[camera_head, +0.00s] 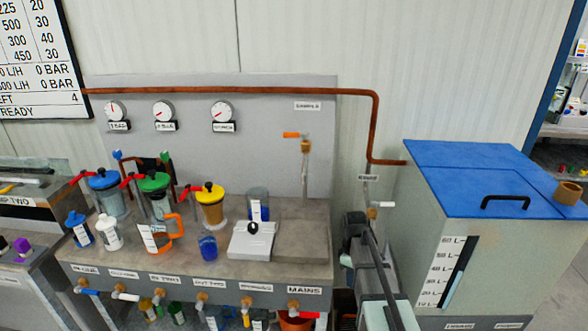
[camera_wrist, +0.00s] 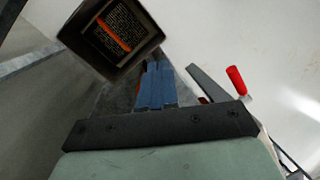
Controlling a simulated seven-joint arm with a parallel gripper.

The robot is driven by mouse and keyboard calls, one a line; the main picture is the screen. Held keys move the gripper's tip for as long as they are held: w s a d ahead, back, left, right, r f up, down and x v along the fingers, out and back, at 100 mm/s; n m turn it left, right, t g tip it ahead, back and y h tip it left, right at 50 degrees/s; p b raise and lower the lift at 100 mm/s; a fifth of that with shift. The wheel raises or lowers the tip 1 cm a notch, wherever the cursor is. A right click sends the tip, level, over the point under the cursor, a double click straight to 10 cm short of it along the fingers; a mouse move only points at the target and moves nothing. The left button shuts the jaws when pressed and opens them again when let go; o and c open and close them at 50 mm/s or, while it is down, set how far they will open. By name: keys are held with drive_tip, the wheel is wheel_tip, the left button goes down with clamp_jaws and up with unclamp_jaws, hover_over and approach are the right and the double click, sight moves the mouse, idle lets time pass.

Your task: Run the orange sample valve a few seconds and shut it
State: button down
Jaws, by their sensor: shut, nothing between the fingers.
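The orange sample valve (camera_head: 292,135) is on the back panel, below the SAMPLE label (camera_head: 307,105). Its orange lever lies about level and points left from a brass body on top of an upright pipe (camera_head: 304,175). I see no flow at it, but it is small in the picture. My gripper (camera_wrist: 157,85) shows in the wrist view, with its blue fingers together and nothing between them. I cannot make out the fingers in the head view. The wrist view does not clearly show the orange valve, so the gap between gripper and valve cannot be told.
Lidded jars (camera_head: 209,205), an orange-handled jug (camera_head: 160,235), a clear container (camera_head: 257,205) and a grey scale-like device (camera_head: 251,240) stand on the bench. A blue-lidded tank (camera_head: 480,175) is right. In the wrist view, a dark open box (camera_wrist: 110,35) and red handle (camera_wrist: 236,80) flank the fingers.

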drive_tip(key=w+a+r+n+t+y, duration=0.15)
drive_tip(key=w+a+r, duration=0.25)
drive_tip(key=w+r, duration=0.5)
drive_tip(key=n+t+y, duration=0.4)
drive_tip(key=n+t, duration=0.1)
drive_tip(key=t, duration=0.1)
approach(291, 135)
drive_tip(key=s+d+r, duration=0.1)
drive_tip(key=s+r, duration=0.2)
drive_tip(key=s, duration=0.3)
drive_tip(key=w+a+f, duration=0.4)
drive_tip(key=w+f, duration=0.3)
drive_tip(key=f, duration=0.2)
drive_tip(key=shift+w, duration=0.35)
drive_tip(key=shift+m, duration=0.25)
drive_tip(key=shift+w, duration=0.1)
